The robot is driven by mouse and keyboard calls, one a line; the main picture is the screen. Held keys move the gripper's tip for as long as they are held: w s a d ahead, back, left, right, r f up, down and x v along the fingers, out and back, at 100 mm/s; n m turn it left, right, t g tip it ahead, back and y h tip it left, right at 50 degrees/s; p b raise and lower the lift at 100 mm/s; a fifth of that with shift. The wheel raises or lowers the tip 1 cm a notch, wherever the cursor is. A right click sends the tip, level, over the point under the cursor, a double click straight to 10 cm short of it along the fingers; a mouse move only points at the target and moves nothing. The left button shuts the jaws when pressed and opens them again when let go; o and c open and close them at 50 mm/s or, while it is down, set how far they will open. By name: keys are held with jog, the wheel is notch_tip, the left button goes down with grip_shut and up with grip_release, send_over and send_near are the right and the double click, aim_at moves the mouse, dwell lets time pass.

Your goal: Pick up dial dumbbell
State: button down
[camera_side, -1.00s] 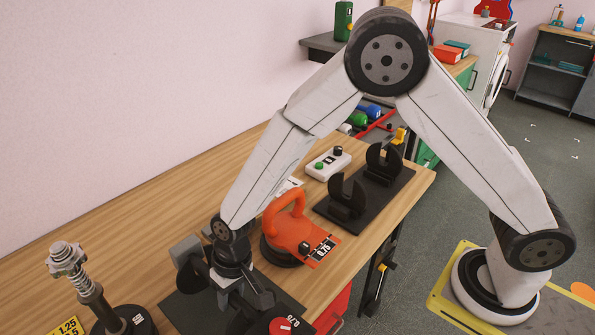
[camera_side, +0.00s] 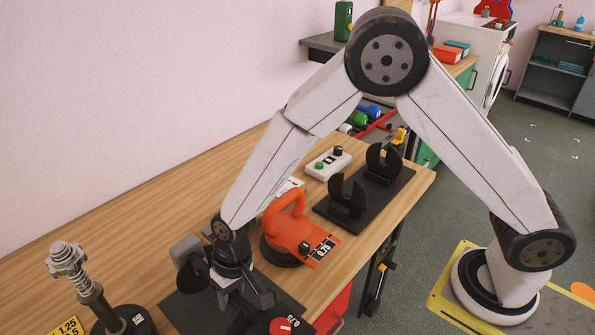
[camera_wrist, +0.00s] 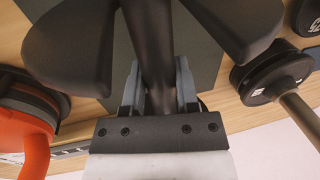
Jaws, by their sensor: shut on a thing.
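The dial dumbbell is partly hidden under my arm in the side view; its red dial end (camera_side: 284,326) shows at the bottom edge. It sits over a dark mat (camera_side: 180,308) on the wooden bench. My gripper (camera_side: 247,300) is down at the dumbbell, its fingers around the handle. In the wrist view the dark handle (camera_wrist: 150,40) runs between the fingers of my gripper (camera_wrist: 160,85), which is shut on it. Dark curved shapes (camera_wrist: 70,45) stand on both sides of the handle. Whether the dumbbell touches the mat cannot be told.
An orange kettlebell (camera_side: 290,205) stands close to the right of my gripper. A black cradle (camera_side: 365,190) and a white button box (camera_side: 328,163) are behind it. A post with stacked metal collars (camera_side: 68,258) stands at the left. The back left of the bench is clear.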

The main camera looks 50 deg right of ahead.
jog(key=shift+d, duration=0.1)
jog(key=shift+r, duration=0.65)
jog(key=s+d+r, duration=0.6)
jog(key=s+r, duration=0.5)
jog(key=s, duration=0.1)
jog(key=shift+s+r, duration=0.15)
jog(key=shift+r, duration=0.15)
jog(key=shift+d, duration=0.1)
jog(key=shift+r, duration=0.15)
dwell(0.5)
